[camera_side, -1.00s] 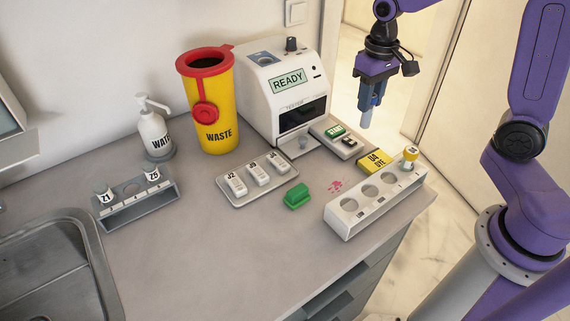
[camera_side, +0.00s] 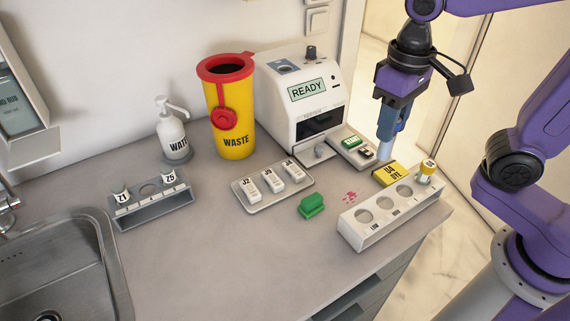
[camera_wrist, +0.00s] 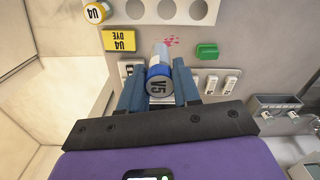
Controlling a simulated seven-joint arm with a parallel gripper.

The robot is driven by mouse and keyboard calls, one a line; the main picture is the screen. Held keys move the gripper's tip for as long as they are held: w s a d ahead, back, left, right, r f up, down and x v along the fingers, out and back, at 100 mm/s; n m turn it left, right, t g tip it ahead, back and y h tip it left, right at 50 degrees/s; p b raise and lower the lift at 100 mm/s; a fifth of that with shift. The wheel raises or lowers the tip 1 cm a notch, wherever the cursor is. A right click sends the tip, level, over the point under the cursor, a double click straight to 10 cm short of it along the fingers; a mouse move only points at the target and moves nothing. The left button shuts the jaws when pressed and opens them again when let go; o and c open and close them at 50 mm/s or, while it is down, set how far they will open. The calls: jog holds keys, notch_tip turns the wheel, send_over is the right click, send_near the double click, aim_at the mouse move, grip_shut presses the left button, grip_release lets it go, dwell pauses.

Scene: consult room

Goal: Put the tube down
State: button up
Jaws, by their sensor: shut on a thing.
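My gripper (camera_side: 391,125) is shut on a tube with a blue cap marked V5 (camera_wrist: 159,84). The tube's clear body extends beyond the cap between the blue fingers. In the side view the gripper hangs at the right, apparently above the counter's back right part, and the fingers largely hide the tube. A white rack (camera_side: 398,216) stands at the counter's right front. It holds a yellow-capped U4 tube (camera_side: 426,168) at its far right end, and its other round holes look empty. A grey rack (camera_side: 152,209) at the left holds tubes Z1 (camera_side: 121,194) and Z5 (camera_side: 169,177) with an empty hole between.
A yellow U4 DYE box (camera_side: 389,174) lies behind the white rack. Nearby are a tester reading READY (camera_side: 289,116), a yellow waste bin (camera_side: 235,135), a tray (camera_side: 260,207) of white pieces and a green block (camera_side: 312,206). The front middle counter is clear.

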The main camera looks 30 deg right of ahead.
jog(key=shift+w+a+f, duration=0.8)
jog(key=shift+w+f, duration=1.25)
jog(key=shift+f, duration=0.05)
jog(key=shift+w+a+f, duration=0.8)
jog(key=shift+w+f, duration=1.25)
jog(key=shift+f, duration=0.1)
jog(key=shift+w+a+f, duration=0.8)
jog(key=shift+w+f, duration=1.25)
jog(key=shift+f, duration=0.05)
jog(key=shift+f, duration=0.2)
jog(key=o, duration=1)
jog(key=shift+r, duration=0.1)
